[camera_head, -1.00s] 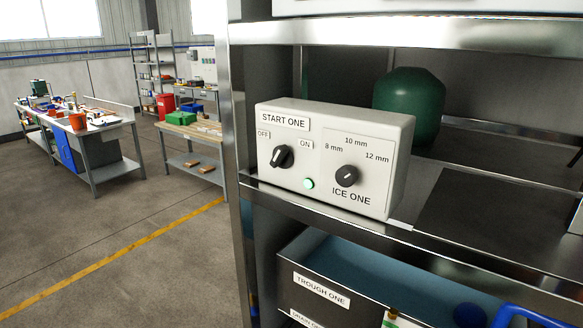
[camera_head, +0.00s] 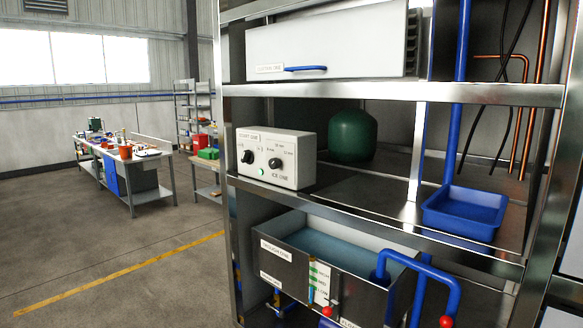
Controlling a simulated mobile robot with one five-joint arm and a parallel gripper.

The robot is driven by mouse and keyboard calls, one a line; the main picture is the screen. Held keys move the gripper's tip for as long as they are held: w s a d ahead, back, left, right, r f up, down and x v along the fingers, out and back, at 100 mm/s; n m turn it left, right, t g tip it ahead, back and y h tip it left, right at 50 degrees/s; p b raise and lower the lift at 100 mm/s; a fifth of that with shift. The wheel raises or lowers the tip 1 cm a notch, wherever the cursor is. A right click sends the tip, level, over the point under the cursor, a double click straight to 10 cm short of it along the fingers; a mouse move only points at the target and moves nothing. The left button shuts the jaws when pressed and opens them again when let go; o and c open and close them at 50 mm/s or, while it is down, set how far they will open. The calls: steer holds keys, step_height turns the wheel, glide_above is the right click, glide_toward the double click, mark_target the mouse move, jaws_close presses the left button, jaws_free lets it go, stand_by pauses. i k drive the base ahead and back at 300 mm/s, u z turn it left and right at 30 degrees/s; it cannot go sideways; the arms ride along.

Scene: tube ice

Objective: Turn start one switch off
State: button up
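The START ONE switch is a black rotary knob (camera_head: 248,157) on the left of a pale grey control box (camera_head: 305,160). The box stands on the middle shelf of a metal rack. The knob's pointer and its OFF and ON marks are too small to read surely now. A green lamp (camera_head: 262,171) below and right of the knob looks lit. A second black knob (camera_head: 275,163), above the ICE ONE label, sits to its right. My gripper is not in view, and nothing covers the front of the box.
A dark green tank (camera_head: 352,135) stands behind the box, and a blue tray (camera_head: 464,213) at the shelf's right. Below is the trough (camera_head: 330,262) with blue pipes (camera_head: 425,265). A white drawer unit (camera_head: 335,50) is above. The floor (camera_head: 130,235) at left is open, with workbenches beyond.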

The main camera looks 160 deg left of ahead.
mark_target(247, 158)
steer(key=i, duration=0.1)
steer(key=u, duration=5.25)
steer(key=i, duration=1.05)
steer(key=u, duration=2.55)
steer(key=k, duration=0.2)
steer(key=z, duration=0.1)
